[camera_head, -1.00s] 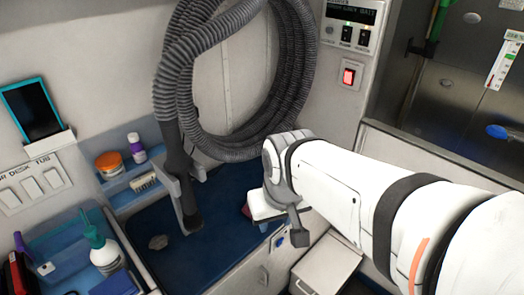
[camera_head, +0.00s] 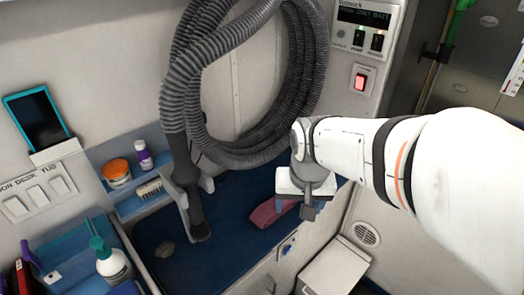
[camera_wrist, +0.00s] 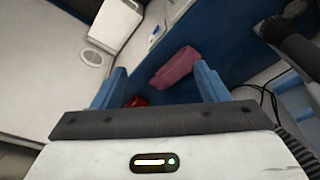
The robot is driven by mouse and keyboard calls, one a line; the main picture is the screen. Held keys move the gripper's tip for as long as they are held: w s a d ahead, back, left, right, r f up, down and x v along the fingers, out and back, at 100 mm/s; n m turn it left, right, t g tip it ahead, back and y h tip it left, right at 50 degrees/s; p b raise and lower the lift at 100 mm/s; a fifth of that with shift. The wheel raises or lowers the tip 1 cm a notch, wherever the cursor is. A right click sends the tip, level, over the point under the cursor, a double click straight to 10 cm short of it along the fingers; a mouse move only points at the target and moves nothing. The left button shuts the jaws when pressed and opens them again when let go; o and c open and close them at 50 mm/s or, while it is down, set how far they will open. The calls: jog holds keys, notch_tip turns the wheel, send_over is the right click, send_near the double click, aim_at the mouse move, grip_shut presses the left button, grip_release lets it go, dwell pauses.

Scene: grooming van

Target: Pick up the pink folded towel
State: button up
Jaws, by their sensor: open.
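The pink folded towel (camera_head: 270,212) lies on the dark blue counter top, partly hidden behind my wrist in the head view. It also shows in the wrist view (camera_wrist: 175,69), beyond my fingers and near the right one. My gripper (camera_head: 308,212) is in front of the towel in the head view. In the wrist view my gripper (camera_wrist: 160,78) has its two blue fingers wide apart with nothing held between them. I see no contact with the towel.
A grey hose (camera_head: 195,205) hangs at the towel's left. A small grey lump (camera_head: 165,250) lies on the blue counter (camera_head: 225,240). A shelf holds an orange-lidded jar (camera_head: 116,172), a purple-capped bottle (camera_head: 144,156) and a brush (camera_head: 150,188). A red object (camera_wrist: 136,101) shows between my fingers.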

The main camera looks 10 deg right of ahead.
jog(key=o, duration=0.4)
jog(key=w+f+m+p, duration=0.2)
jog(key=w+m, duration=0.1)
jog(key=w, duration=0.6)
jog(key=shift+w+f+g, duration=0.25)
jog(key=shift+w+g, duration=0.15)
jog(key=w+f+m+p, duration=0.1)
jog(key=w+f+m, duration=0.1)
jog(key=w+f, duration=0.2)
jog(key=w+f+m+g+p, duration=0.1)
jog(key=w+f, duration=0.3)
jog(key=f, duration=0.4)
jog(key=w+f+m+p, duration=0.2)
jog(key=w+f+m, duration=0.1)
jog(key=w+f, duration=0.2)
jog(key=shift+f+p, duration=0.3)
jog(key=shift+f, duration=0.45)
jog(key=shift+s+f+p, duration=0.15)
jog(key=shift+f+p, duration=0.65)
jog(key=shift+f, duration=1.65)
